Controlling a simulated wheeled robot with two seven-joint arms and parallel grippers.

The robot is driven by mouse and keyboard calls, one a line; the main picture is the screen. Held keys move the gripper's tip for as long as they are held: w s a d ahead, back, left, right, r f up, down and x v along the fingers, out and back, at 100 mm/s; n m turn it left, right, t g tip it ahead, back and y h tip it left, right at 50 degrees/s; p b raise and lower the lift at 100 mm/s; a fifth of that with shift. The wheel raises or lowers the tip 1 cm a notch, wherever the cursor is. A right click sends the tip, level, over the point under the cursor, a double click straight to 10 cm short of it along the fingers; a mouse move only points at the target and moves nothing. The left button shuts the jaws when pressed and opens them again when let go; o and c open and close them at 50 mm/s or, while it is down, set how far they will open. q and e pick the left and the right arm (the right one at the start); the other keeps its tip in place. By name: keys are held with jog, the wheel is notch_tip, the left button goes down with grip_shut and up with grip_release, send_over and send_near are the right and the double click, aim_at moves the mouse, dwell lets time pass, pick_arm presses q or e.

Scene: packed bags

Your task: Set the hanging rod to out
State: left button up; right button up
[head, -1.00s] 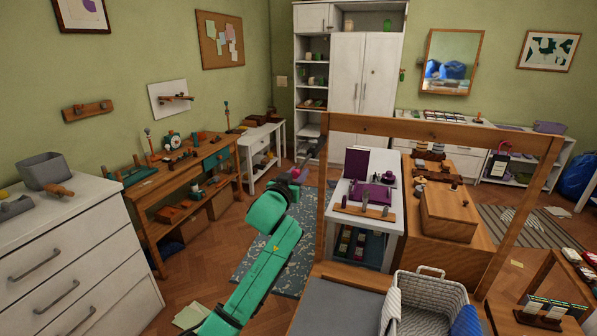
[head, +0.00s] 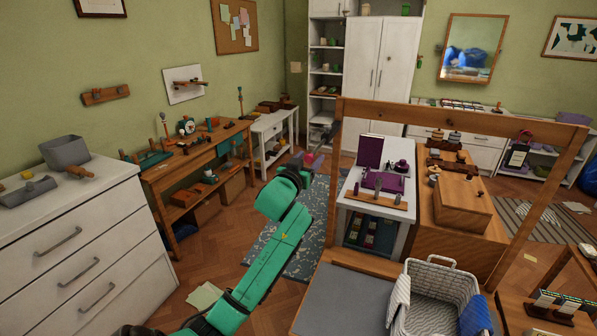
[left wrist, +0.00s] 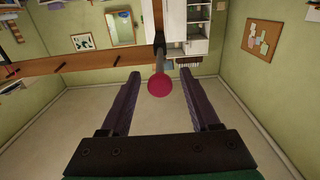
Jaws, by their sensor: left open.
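A grey rod with a round magenta knob (left wrist: 160,88) on its end shows in the left wrist view. I take it for the hanging rod. My left gripper (left wrist: 160,74) is open, with its two dark purple fingers to either side of the knob in the picture. Nothing is gripped, and I cannot tell how deep the knob lies between the fingers. In the head view my green left arm reaches away from me, and the left gripper (head: 306,165) at its end is small and partly hidden by the wrist. My right gripper is not in view.
A wooden frame (head: 450,115) stands to the right of my left arm, with a wire basket (head: 437,268) below it. A white dresser (head: 80,235) and a wooden desk (head: 170,172) stand left. Patterned rug (head: 262,248) and bare floor lie around the arm.

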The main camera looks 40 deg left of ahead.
pick_arm(q)
jog(key=b+v, duration=0.4)
jog(key=v, duration=1)
jog(key=shift+r, duration=0.3)
